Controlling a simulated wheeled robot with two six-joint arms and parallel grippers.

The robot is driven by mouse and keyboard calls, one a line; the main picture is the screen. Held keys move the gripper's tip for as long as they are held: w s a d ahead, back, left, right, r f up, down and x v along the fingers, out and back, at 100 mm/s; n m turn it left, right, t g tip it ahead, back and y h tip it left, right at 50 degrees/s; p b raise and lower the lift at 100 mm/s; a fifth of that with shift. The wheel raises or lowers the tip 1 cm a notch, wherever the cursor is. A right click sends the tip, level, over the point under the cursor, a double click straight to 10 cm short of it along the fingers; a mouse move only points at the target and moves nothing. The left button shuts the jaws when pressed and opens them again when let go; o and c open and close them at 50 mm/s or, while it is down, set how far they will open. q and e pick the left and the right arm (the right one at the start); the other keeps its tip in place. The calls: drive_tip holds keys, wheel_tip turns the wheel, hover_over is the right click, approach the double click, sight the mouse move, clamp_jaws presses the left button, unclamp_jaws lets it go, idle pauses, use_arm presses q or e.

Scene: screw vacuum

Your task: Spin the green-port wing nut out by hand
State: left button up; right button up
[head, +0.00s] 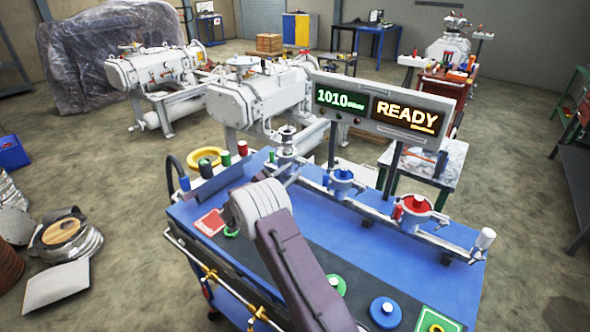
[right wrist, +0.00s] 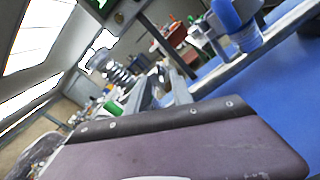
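The leftmost port (head: 287,146) on the white manifold pipe is a pale metal fitting at the far left end of the blue bench. I cannot make out its wing nut clearly, nor a green marking on it. In the right wrist view a metal fitting (right wrist: 117,74) stands beyond the fingers. My right gripper (head: 290,172) reaches just in front of this port, partly hidden by my wrist. In the right wrist view its two grey fingers (right wrist: 162,76) are apart, with nothing clearly between them. My left gripper is not in view.
A blue port (head: 341,182) and a red port (head: 415,208) stand further right along the pipe. A display panel (head: 385,107) reading READY rises behind them. Green and red cylinders (head: 225,158) stand left of the port. Coloured discs (head: 385,312) lie on the front of the bench.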

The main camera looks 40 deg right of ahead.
sight(299, 165)
drive_tip(key=shift+x, duration=1.2)
clamp_jaws()
